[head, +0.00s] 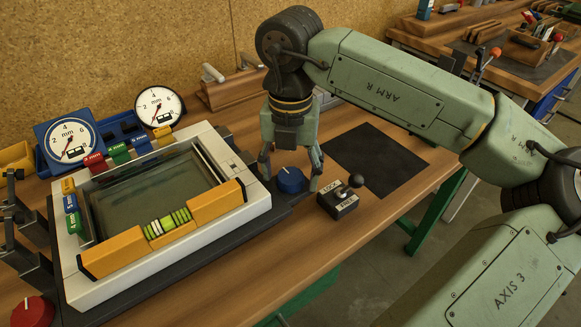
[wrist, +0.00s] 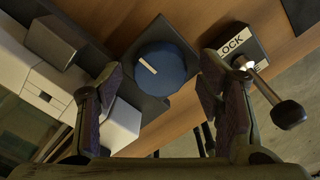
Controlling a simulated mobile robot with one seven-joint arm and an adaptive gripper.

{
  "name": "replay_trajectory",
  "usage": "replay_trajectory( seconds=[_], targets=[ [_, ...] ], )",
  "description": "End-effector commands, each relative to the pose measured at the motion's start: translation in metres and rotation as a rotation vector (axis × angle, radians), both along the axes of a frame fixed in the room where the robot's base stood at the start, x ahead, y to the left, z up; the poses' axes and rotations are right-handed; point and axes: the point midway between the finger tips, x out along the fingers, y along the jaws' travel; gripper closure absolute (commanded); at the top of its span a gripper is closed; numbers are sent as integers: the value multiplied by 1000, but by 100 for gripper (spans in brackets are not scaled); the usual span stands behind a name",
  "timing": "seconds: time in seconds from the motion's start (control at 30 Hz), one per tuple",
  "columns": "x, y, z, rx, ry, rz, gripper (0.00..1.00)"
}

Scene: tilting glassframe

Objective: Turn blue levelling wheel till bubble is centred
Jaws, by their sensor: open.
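The blue levelling wheel (head: 291,180) sits on a dark base at the right corner of the white tilting glass frame (head: 217,214). In the wrist view the blue wheel (wrist: 161,66) shows a pale index mark. My gripper (head: 291,172) points down above the wheel with its fingers apart. In the wrist view my gripper (wrist: 165,95) is open and the wheel shows between and beyond the fingers. A green-striped bubble vial (head: 167,223) lies in the frame's yellow front edge. The bubble's exact position is too small to tell.
A lock lever block (head: 341,201) stands close right of my gripper; its lever (wrist: 272,92) is near the right finger. Two dial gauges (head: 71,139) (head: 160,106) stand behind the frame. A red wheel (head: 33,312) is at front left. A dark mat (head: 375,160) lies clear at right.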

Motion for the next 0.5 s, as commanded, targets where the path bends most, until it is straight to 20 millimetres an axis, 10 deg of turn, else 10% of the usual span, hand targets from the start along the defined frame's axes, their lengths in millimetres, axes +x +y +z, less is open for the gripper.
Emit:
replay_trajectory(
  seconds=[0.5],
  targets=[
    [0,0,0,0,1,0,65]
  ],
)
